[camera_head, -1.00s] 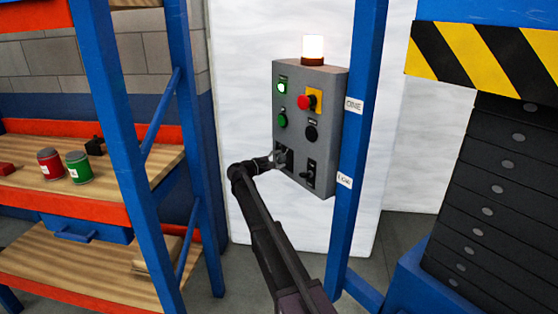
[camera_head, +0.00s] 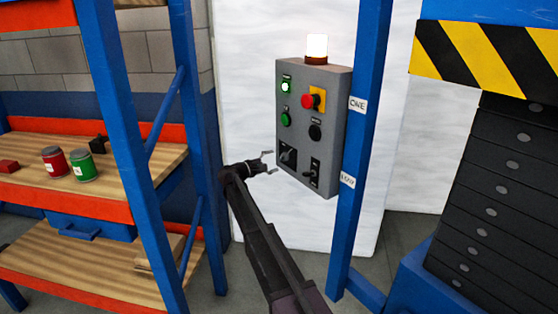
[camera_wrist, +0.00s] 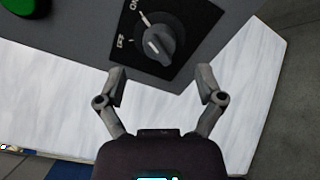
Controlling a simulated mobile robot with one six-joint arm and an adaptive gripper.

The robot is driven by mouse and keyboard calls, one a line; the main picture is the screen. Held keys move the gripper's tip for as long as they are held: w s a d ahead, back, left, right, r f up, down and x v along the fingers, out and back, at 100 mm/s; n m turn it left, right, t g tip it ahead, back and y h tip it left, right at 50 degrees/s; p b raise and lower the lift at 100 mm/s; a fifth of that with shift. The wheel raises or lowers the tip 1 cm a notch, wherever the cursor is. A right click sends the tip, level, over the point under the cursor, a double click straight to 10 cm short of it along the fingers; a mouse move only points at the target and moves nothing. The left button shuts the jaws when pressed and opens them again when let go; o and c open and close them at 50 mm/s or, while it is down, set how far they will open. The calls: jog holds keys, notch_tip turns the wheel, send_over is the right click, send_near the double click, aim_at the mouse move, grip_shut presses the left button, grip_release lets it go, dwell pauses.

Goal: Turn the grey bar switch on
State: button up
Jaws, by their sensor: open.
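The grey bar switch (camera_head: 288,156) is on a black plate at the lower left of the grey control panel (camera_head: 300,145). In the wrist view the grey bar switch (camera_wrist: 159,44) is close up, with ON and OFF lettering on the plate to its left. I cannot tell for sure which mark its bar points at. My gripper (camera_head: 269,162) is open and empty, just left of the panel and apart from the switch. In the wrist view my gripper (camera_wrist: 162,88) has its fingers spread below the knob, with white wall between them.
The panel also carries a lit lamp (camera_head: 317,47), a red button (camera_head: 308,101), a green button (camera_head: 286,119), a black button (camera_head: 315,132) and a black switch (camera_head: 312,173). A blue post (camera_head: 357,150) stands close right of the panel. Shelving (camera_head: 150,150) stands at left.

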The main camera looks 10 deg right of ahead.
jog(key=v, duration=0.7)
jog(key=shift+s+a, duration=0.15)
jog(key=shift+a, duration=0.05)
jog(key=s+d+f+m+g+y, duration=0.35)
jog(key=s+d+f, duration=0.3)
jog(key=s, duration=0.35)
jog(key=s+d+f+m+g+y, duration=0.2)
jog(key=s+d+f+y, duration=0.2)
jog(key=s+d+f, duration=0.4)
jog(key=s+a+f+m+g+y, duration=0.1)
jog(key=s+f+m+y, duration=0.2)
jog(key=s, duration=0.8)
jog(key=s+a+f+m+g+y, duration=0.1)
jog(key=s+a+m+g+y, duration=0.15)
jog(key=s+y, duration=0.6)
notch_tip(320, 180, up, 16)
jog(key=s+h+p, duration=0.2)
jog(key=h+p, duration=0.1)
jog(key=p, duration=1.3)
jog(key=shift+d+t, duration=0.25)
jog(key=shift+t, duration=0.15)
jog(key=shift+s, duration=0.1)
